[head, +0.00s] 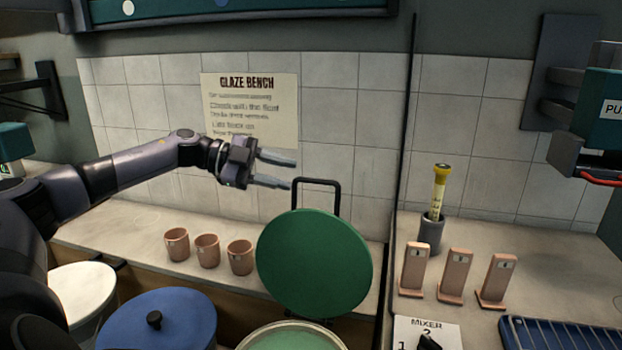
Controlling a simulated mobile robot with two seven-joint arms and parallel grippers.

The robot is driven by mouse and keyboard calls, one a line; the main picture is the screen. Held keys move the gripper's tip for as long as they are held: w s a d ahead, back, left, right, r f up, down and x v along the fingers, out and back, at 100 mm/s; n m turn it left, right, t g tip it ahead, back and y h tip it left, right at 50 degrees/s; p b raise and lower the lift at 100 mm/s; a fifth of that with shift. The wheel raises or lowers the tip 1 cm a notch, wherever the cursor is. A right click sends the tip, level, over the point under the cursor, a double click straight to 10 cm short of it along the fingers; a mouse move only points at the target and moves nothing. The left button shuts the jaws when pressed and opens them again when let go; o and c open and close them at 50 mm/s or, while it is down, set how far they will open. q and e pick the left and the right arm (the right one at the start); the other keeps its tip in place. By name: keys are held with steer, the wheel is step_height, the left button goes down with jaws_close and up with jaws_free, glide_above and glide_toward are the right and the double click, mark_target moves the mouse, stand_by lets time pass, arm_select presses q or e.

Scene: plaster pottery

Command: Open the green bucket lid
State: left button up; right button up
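The green bucket lid (315,264) stands tilted up, its broad round face toward me, behind the open rim of the green bucket (290,338) at the bottom of the head view. A black handle frame (317,182) rises behind the lid's top edge. My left gripper (283,171) is open and empty, its two grey fingers apart, just above and left of the lid. The lower fingertip is close to the black frame; I cannot tell whether they touch. My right gripper is not in view.
A blue lid with a black knob (160,322) and a white lid (83,292) are left of the green bucket. Three clay cups (208,251) stand on the bench behind. At right are three clay stands (455,275), a yellow-topped tool in a holder (431,232) and a blue rack (560,334).

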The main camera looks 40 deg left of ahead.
mark_target(310, 179)
arm_select(q)
steer(key=shift+d, duration=0.1)
steer(key=shift+w+d, duration=0.2)
steer(key=shift+w, duration=0.05)
steer(key=p+x, duration=0.2)
steer(key=x, duration=0.3)
steer(key=shift+w+d+f+p, duration=0.25)
steer(key=shift+w+d+p, duration=0.05)
steer(key=shift+w+d, duration=0.2)
steer(key=shift+c, duration=0.3)
steer(key=shift+s, duration=0.1)
jaws_close()
